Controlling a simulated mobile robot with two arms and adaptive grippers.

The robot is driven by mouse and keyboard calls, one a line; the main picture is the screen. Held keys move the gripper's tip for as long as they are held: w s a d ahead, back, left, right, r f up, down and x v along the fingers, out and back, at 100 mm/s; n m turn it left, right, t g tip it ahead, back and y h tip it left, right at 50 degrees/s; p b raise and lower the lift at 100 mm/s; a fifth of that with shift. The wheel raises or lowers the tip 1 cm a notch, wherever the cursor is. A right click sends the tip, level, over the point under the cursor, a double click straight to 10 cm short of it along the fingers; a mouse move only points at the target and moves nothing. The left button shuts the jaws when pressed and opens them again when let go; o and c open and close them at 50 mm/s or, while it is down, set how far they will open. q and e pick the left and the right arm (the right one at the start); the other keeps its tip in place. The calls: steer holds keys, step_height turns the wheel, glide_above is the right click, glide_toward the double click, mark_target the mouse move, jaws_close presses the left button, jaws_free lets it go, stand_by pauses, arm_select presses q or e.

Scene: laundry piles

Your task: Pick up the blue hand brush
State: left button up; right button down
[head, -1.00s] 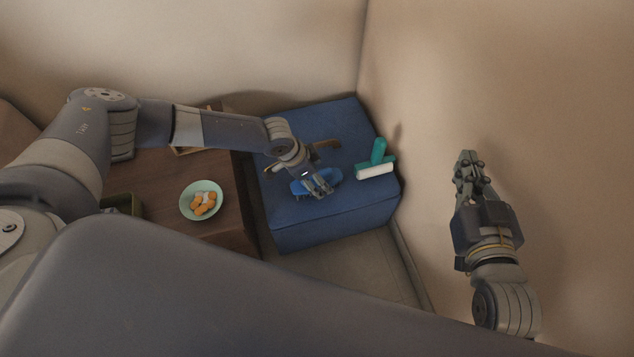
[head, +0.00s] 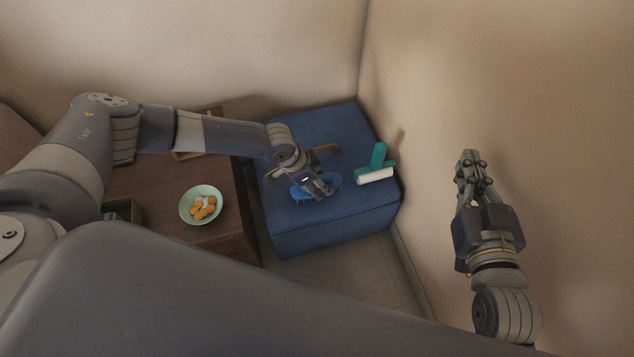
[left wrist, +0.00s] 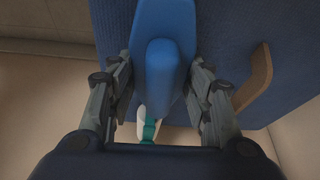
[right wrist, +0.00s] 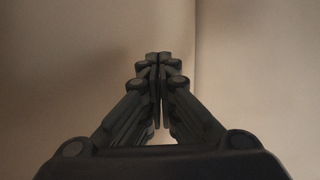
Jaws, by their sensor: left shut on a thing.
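The blue hand brush (head: 302,190) lies on top of the blue ottoman (head: 330,225). My left gripper (head: 323,190) is over it, pointing down, and partly hides it. In the left wrist view the brush (left wrist: 162,75) runs between the two fingers (left wrist: 160,95), and the left gripper is shut on it. I cannot tell whether the brush is clear of the ottoman top. My right gripper (head: 468,160) is raised in front of the right wall, away from the ottoman. In the right wrist view its fingertips (right wrist: 159,58) meet with nothing between them.
A brown wooden-looking item (head: 325,149) lies behind the gripper. A brown table (head: 225,185) at left holds a pale green bowl (head: 187,207) of orange pieces. Walls stand close behind and right.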

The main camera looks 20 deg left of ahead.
mark_target(322, 177)
arm_select(q)
steer(key=shift+r, duration=0.15)
